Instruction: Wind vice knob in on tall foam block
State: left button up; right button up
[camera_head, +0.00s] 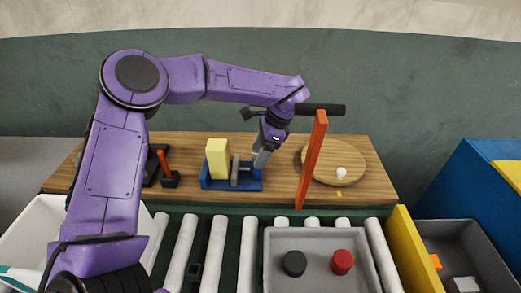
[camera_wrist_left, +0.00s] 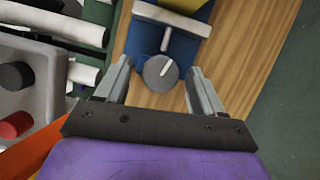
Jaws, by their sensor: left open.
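The tall yellow foam block (camera_head: 217,158) stands upright in a blue vice (camera_head: 215,185) on the wooden board. The vice's grey jaw plate (camera_head: 235,170) is at the block's right side. In the left wrist view the round grey knob (camera_wrist_left: 157,77), with a pale line on its face, sits at the end of the screw. My left gripper (camera_head: 261,160) is at the right end of the vice, hiding the knob in the head view. Its open fingers (camera_wrist_left: 160,72) lie on either side of the knob, with gaps; contact is not visible. My right gripper is not in view.
A black tool with an orange lever (camera_head: 163,163) stands left of the vice. An orange-red upright post (camera_head: 312,160) and a round wooden disc (camera_head: 345,160) are to the right. A grey tray (camera_head: 275,255) with black and red knobs lies on the rollers in front.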

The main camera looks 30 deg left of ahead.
pick_arm(q)
jog(key=c, duration=1)
jog(key=shift+f, duration=0.1)
